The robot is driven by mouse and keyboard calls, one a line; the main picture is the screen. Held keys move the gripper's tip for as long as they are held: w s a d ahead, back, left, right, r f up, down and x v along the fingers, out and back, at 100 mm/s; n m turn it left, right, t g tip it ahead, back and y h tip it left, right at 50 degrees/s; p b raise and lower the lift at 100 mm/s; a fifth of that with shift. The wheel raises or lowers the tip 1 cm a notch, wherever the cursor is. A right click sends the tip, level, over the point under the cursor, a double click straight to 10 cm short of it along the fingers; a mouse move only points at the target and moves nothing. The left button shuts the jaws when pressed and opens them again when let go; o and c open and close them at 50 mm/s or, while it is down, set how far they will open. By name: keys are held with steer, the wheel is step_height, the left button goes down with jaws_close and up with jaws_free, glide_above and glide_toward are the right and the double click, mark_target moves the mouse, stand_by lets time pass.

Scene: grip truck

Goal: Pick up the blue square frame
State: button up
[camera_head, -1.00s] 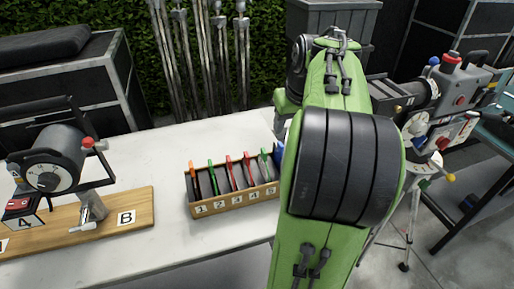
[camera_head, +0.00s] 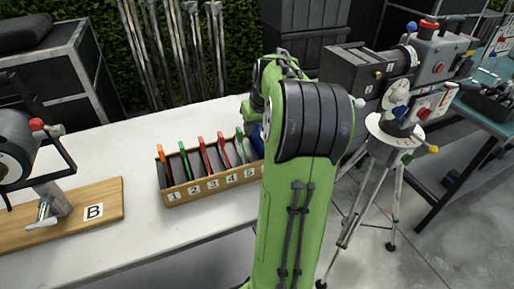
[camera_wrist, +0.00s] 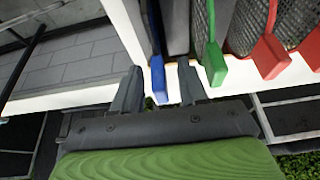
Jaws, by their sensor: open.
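The blue square frame (camera_wrist: 156,62) shows in the wrist view as a narrow upright edge with a blue tab at its near end. A small patch of blue (camera_head: 257,137) shows in the head view at the right end of the numbered rack, mostly hidden by my arm. My gripper (camera_wrist: 159,86) is open, with one finger on each side of the blue tab. The fingers look apart from it; I cannot tell how deep the tab sits between them. The gripper's jaws are hidden in the head view.
The wooden rack (camera_head: 212,189) holds several frames with orange, green and red tabs. A green-tabbed frame (camera_wrist: 213,60) stands close beside the blue one. A camera on a tripod (camera_head: 425,80) stands at right.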

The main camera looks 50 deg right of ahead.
steer(key=shift+c, duration=0.4)
jaws_close()
steer(key=shift+r, duration=0.1)
step_height(320, 180, up, 10)
steer(key=p, duration=0.4)
steer(key=shift+r+p, duration=1.15)
steer(key=shift+p, duration=0.2)
